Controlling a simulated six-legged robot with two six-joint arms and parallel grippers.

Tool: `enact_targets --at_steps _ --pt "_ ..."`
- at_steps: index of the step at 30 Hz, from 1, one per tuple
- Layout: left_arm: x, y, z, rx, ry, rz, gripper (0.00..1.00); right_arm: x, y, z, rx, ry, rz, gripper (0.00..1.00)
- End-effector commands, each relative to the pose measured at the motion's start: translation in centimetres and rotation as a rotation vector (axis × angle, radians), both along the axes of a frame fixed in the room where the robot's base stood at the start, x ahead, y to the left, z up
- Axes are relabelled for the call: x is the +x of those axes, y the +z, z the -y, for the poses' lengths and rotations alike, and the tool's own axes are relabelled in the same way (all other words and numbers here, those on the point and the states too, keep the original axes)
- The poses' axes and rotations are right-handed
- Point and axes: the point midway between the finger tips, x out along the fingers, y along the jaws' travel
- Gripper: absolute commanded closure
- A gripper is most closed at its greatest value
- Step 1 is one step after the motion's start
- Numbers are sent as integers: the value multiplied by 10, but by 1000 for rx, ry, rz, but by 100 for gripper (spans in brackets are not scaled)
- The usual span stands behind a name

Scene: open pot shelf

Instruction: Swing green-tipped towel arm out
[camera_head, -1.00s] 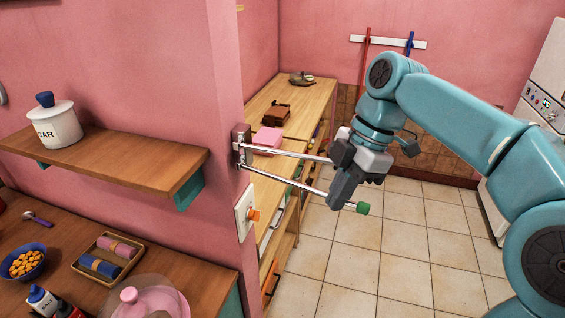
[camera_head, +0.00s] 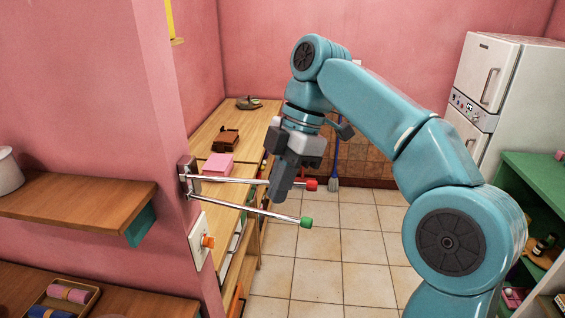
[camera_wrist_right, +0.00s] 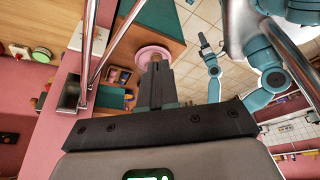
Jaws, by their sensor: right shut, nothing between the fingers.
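The towel rack's bracket (camera_head: 188,180) is fixed to the edge of the pink wall, with two thin metal arms pointing right. The green-tipped arm (camera_head: 262,211) is the nearer one and ends in a green cap (camera_head: 306,222). The red-tipped arm (camera_head: 232,180) lies behind it, with a red cap (camera_head: 312,185). My right gripper (camera_head: 277,200) is shut and empty, pointing down; it covers part of the red-tipped arm, with its fingertips just above the green-tipped arm in the picture. Its fingers (camera_wrist_right: 155,85) show in the wrist view. My left gripper (camera_wrist_right: 203,42) appears there, small; its jaws are unclear.
A wooden wall shelf (camera_head: 85,208) and an orange-knobbed switch plate (camera_head: 200,242) are near the bracket. A long wooden shelf unit (camera_head: 205,135) stands behind the rack. A green shelf (camera_head: 540,180) and white fridge (camera_head: 500,70) are at right. Tiled floor (camera_head: 340,265) is open.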

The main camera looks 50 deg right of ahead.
Motion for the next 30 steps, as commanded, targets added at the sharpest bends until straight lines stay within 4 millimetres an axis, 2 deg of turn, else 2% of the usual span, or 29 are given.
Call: enact_targets --at_steps 3,7,30 --pt "0 9 0 0 0 0 44 4 18 6 0 0 1 100" --pt "0 11 0 0 0 0 44 5 27 9 0 0 0 100" --pt "0 11 0 0 0 0 44 2 29 8 0 1 0 100"
